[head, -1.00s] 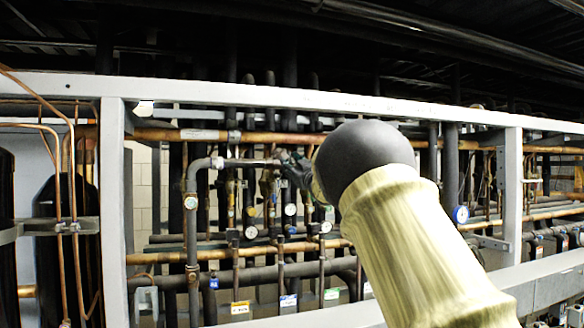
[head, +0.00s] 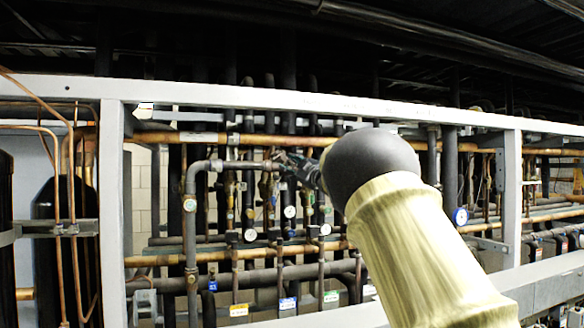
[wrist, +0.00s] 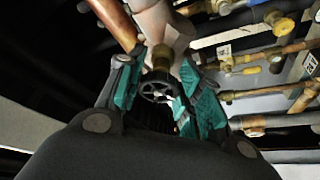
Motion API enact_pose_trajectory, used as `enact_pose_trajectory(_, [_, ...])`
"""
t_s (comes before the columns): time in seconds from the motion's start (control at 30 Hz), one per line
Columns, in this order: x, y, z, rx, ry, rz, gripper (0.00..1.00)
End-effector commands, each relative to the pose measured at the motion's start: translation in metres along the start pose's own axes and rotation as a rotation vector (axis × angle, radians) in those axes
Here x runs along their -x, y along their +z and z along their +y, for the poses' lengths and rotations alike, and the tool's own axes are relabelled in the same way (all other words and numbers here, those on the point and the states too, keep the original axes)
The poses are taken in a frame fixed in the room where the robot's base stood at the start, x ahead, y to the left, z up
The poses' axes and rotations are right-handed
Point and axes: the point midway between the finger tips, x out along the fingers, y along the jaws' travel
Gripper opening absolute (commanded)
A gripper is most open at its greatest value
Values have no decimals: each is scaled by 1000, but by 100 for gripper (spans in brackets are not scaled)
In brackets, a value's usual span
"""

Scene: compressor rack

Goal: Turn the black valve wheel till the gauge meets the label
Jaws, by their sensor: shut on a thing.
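The black valve wheel (wrist: 159,89) shows in the wrist view, below a brass stem on a pale pipe fitting. My gripper (wrist: 157,93) has its teal-padded fingers on either side of the wheel and is shut on it. In the head view my gripper (head: 292,165) is at the end of the grey horizontal pipe, small and partly covered by my arm; the wheel cannot be made out there. Several small round white gauges show, one at the middle (head: 290,212). Coloured labels hang below: yellow (head: 239,310), blue (head: 288,303), green (head: 331,297). The gauge needles are too small to read.
A white frame beam (head: 300,102) crosses above and an upright post (head: 113,210) stands at left. Copper pipes (head: 220,257) and dark pipes crowd around the gripper. Another gauge (head: 460,215) sits to the right. Brass valves (wrist: 280,22) lie close by in the wrist view.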

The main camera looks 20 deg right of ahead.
Motion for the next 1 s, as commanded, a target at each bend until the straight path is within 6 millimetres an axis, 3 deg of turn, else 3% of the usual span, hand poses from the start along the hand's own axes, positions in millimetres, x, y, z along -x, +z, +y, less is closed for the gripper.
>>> enact_pose_trajectory(0.27, [0,0,0,-1,0,0,12])
enact_pose_trajectory(0.3, [0,0,0,-1,0,0,43])
enact_pose_trajectory(0.4, [0,0,0,-1,0,0,58])
enact_pose_trajectory(0.77, [2,0,0,-1,0,0,58])
enact_pose_trajectory(1.0, [23,0,1,-2,1,-1,58])
